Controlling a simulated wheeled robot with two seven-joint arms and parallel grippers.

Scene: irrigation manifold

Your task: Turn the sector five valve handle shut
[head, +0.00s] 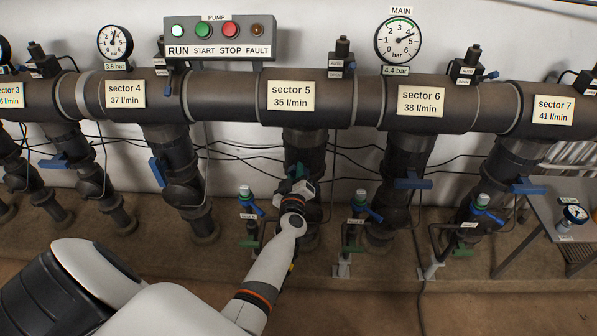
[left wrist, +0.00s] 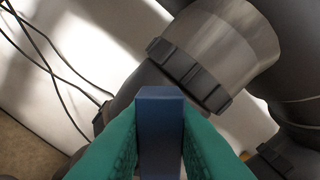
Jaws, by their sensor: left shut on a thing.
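The sector 5 label (head: 291,96) is on the thick horizontal pipe, above a dark drop pipe (head: 304,144). My left gripper (head: 298,182) is at the valve on that drop pipe and covers most of it in the head view. In the left wrist view my left gripper (left wrist: 160,150) has its teal fingers shut on the dark blue valve handle (left wrist: 160,118), one finger on each side. The handle's end stands out between the fingers. How the handle lies to its pipe is hard to tell. My right gripper is not in view.
Blue handles sit on the neighbouring drop pipes: sector 4 (head: 158,172), sector 6 (head: 412,184) and sector 7 (head: 529,188). Small taps (head: 247,203) (head: 360,205) stand on both sides of my left arm. A metal table (head: 553,205) is at the right. Thin cables run behind.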

